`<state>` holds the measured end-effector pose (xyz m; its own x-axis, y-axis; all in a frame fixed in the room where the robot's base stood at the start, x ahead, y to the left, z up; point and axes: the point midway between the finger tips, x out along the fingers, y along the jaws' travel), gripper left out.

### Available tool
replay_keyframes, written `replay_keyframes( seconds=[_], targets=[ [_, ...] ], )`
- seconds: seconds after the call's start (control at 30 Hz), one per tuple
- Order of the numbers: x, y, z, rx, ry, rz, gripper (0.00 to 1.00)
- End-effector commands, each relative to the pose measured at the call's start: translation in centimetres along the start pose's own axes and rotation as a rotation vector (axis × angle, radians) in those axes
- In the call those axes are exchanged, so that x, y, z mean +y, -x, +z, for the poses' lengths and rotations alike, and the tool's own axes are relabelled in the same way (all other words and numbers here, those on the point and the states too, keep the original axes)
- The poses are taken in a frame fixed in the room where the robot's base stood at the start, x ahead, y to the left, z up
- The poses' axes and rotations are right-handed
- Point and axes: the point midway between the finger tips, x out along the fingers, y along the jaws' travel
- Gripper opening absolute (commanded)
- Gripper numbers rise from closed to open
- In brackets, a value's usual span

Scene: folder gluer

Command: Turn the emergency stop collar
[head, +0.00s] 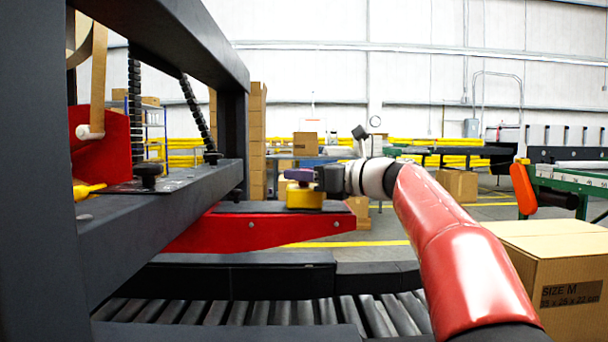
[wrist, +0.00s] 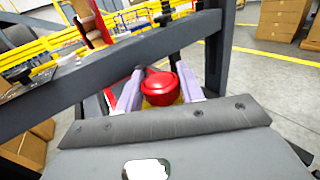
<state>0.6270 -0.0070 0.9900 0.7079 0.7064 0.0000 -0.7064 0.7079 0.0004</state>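The emergency stop is a round red button (wrist: 160,90) on a yellow housing (head: 305,196). In the head view the housing stands on the dark top of a red machine arm. My gripper (head: 302,175) is over the housing, reaching in from the right, and hides the button there. In the wrist view the purple-grey fingers of my gripper (wrist: 158,82) lie on both sides of the red button. The fingers are apart with the button between them. I cannot tell whether they touch or grip it. The collar is not distinct from the button.
The dark machine frame (head: 150,215) stands close on the left, with a beam crossing beyond the fingers in the wrist view. A roller conveyor (head: 250,312) runs below. A cardboard box (head: 560,270) is at the right. Open floor (head: 365,248) shows behind the machine arm.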

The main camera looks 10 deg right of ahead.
Motion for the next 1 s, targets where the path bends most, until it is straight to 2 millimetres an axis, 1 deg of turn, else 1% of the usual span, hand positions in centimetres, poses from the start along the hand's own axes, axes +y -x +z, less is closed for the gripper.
replay_keyframes(
  seconds=[0.03,0.13,0.37,0.53,0.67,1.0],
  targets=[
    [-0.01,0.01,0.01,0.0,0.0,-0.001,0.28],
    [-0.01,0.02,0.01,0.0,0.0,-0.001,0.15],
    [0.07,0.03,0.07,0.0,0.002,-0.019,0.15],
    [0.19,0.02,0.08,0.001,0.002,-0.084,0.15],
    [0.26,-0.02,0.1,0.001,0.003,-0.169,0.15],
    [0.27,-0.04,0.31,0.001,0.002,-0.449,0.15]
  ],
)
